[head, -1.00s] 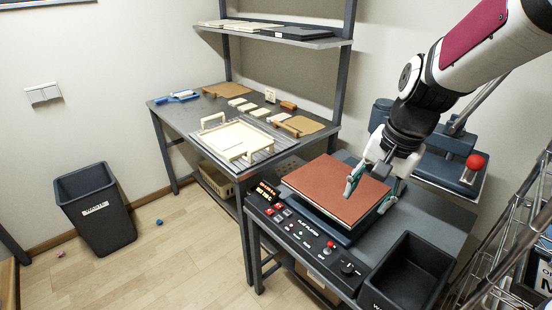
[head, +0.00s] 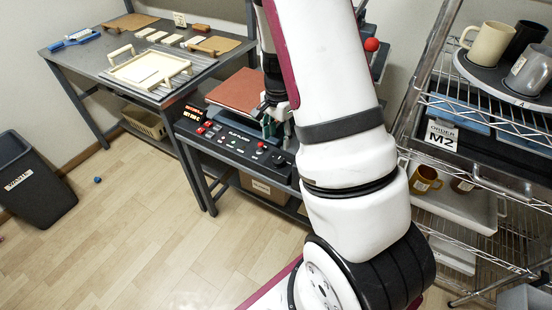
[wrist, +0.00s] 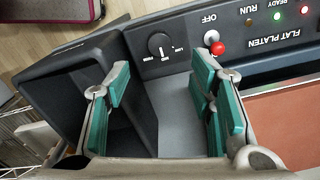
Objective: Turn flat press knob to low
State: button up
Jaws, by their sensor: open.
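The black round knob (wrist: 159,45) sits on the dark control panel of the flat press, with small white labels around it. It has a pale pointer mark, but I cannot tell for sure which label it faces. My gripper (wrist: 160,75) is open, its green-padded fingers spread to either side below the knob in the wrist view, with nothing between them. I cannot tell its height above the panel. In the head view, my gripper (head: 278,118) is partly hidden by my arm, over the right end of the flat press (head: 235,92).
A red-tipped switch (wrist: 216,46) marked OFF stands beside the knob, near the right finger. A black bin (wrist: 85,95) is left of the knob in the wrist view. A wire rack with mugs (head: 490,45) stands right of my arm in the head view.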

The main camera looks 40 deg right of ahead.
aim_at(278, 160)
notch_tip(278, 160, down, 10)
jog(key=shift+r+b, duration=0.15)
jog(key=shift+b, duration=0.25)
jog(key=c, duration=1.2)
